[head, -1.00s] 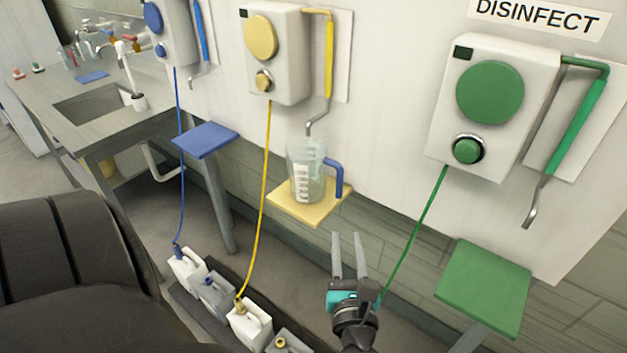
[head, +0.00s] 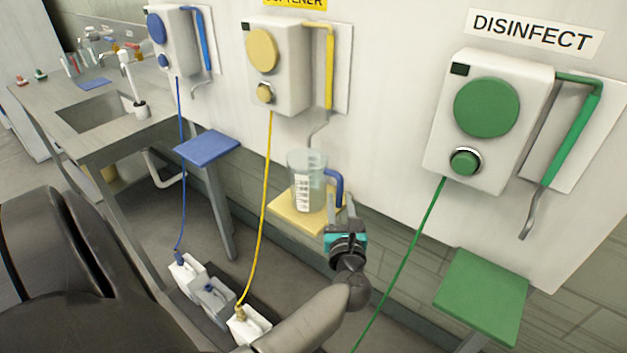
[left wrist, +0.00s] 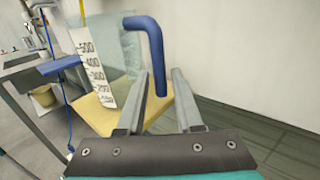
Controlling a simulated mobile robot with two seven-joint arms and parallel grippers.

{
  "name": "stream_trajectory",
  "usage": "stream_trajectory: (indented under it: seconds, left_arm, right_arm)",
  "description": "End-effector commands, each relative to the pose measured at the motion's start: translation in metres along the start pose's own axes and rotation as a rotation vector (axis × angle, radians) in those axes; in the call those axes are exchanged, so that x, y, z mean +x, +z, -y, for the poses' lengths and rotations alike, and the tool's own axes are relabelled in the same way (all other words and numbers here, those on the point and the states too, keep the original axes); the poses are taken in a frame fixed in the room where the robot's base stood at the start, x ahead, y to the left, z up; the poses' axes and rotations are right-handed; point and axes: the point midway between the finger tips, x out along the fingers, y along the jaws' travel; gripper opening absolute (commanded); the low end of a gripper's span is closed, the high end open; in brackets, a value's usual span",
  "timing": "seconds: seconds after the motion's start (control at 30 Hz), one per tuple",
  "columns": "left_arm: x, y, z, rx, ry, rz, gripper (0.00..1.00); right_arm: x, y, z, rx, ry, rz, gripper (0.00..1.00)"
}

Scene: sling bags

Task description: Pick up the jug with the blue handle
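The clear jug (head: 304,180) with a white measuring scale stands upright on the yellow shelf (head: 290,219), under the yellow dispenser. Its blue handle (head: 336,185) points right, towards my left gripper. My left gripper (head: 343,208) is just in front of the handle, open and empty. In the left wrist view the two fingers (left wrist: 162,98) are apart, and the blue handle (left wrist: 155,50) shows ahead, its lower end between the fingertips in the picture. The jug's body (left wrist: 110,55) is left of the fingers there. I cannot tell whether a finger touches the handle. My right gripper is not in view.
The yellow dispenser (head: 277,65) and its nozzle hang above the jug. A green shelf (head: 480,300) stands right, a blue shelf (head: 207,147) left. White canisters (head: 187,275) stand on the floor. The wall is close behind the jug.

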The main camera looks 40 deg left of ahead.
Motion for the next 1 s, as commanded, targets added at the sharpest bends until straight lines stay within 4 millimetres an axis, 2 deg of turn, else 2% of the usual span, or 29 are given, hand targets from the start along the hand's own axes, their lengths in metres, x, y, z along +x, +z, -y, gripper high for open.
stream_trajectory:
  seconds: [0.13, 0.4, 0.7, 1.0]
  left_arm:
    - [0.015, 0.000, 0.000, 0.001, -0.001, 0.000, 0.35]
    - [0.018, -0.001, 0.000, 0.000, -0.001, -0.001, 0.35]
    - [0.017, -0.001, 0.000, 0.000, -0.001, -0.001, 0.01]
    - [0.017, -0.001, 0.000, 0.000, -0.001, -0.001, 0.00]
  right_arm:
    - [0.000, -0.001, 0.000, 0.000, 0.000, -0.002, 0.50]
    - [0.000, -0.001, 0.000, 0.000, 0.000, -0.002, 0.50]
    - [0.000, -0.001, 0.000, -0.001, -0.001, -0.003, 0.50]
    - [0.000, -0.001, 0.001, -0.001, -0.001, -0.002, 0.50]
